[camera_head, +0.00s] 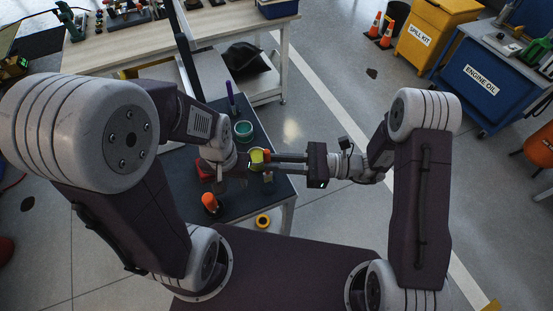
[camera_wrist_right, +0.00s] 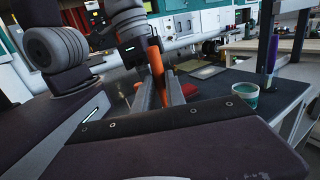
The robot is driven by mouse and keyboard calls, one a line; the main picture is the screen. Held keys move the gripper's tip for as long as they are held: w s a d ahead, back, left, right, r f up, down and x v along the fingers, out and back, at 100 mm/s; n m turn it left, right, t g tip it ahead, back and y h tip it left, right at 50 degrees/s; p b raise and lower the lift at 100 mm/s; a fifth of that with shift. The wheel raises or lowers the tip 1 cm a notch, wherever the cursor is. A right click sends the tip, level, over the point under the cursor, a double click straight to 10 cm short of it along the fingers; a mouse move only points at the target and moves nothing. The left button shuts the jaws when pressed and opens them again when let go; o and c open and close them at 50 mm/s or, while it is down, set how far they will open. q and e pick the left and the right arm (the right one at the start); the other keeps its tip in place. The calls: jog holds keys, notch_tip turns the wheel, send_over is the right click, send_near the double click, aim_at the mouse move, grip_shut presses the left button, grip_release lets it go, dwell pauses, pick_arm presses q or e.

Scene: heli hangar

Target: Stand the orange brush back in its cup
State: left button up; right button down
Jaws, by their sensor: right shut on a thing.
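The orange brush (camera_wrist_right: 156,65) stands nearly upright, slightly tilted, between the fingers of my right gripper (camera_wrist_right: 162,92), which is shut on it. In the head view my right gripper (camera_head: 268,159) reaches in from the right over the dark table top. A teal cup (camera_head: 243,130) stands just behind it; it also shows in the right wrist view (camera_wrist_right: 245,91). My left gripper (camera_head: 238,174) is close to the right fingers, lower in the head view. Its fingertips are too small and overlapped to judge. A yellow-green round thing (camera_head: 256,155) shows by the right fingertips.
A purple-handled brush (camera_head: 231,97) stands behind the teal cup. A red object (camera_head: 205,170) and an orange-topped object (camera_head: 210,201) are on the table's left part. Behind is a wooden bench (camera_head: 215,22).

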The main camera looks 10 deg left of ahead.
pick_arm(q)
jog(key=shift+f+b, duration=0.45)
jog(key=shift+f, duration=0.3)
pick_arm(e)
notch_tip(320, 180, down, 2)
jog(key=c, duration=1.3)
grip_release()
jog(key=shift+d, duration=0.1)
jog(key=w+d, duration=0.1)
jog(key=d, duration=0.7)
jog(key=shift+w+d+f, duration=0.15)
jog(key=shift+d+f, duration=0.05)
jog(key=shift+d, duration=0.2)
